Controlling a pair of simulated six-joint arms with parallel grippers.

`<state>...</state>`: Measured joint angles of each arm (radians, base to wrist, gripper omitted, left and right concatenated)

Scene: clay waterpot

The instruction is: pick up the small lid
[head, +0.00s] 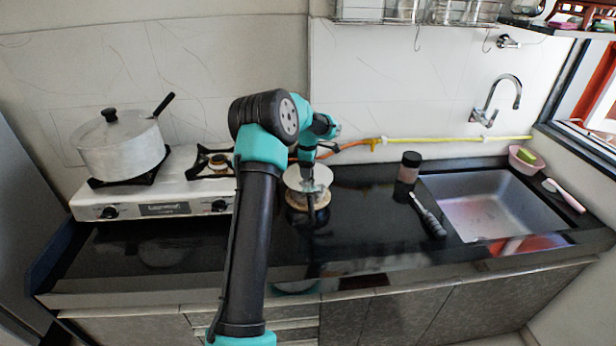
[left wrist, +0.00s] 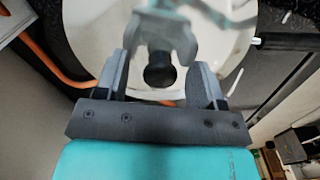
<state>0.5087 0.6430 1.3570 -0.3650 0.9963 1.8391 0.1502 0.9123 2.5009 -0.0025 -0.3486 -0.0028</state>
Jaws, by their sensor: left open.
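A blurred grey, gripper-like shape, perhaps a reflection, overlaps the knob's upper edge. My right gripper is not in view.
A large lidded pot (head: 122,150) stands on the white stove (head: 190,190) at left. A dark-topped jar (head: 408,168) and a dark-handled utensil (head: 428,214) lie between the lid and the sink (head: 490,205). An orange hose (head: 350,146) runs behind.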

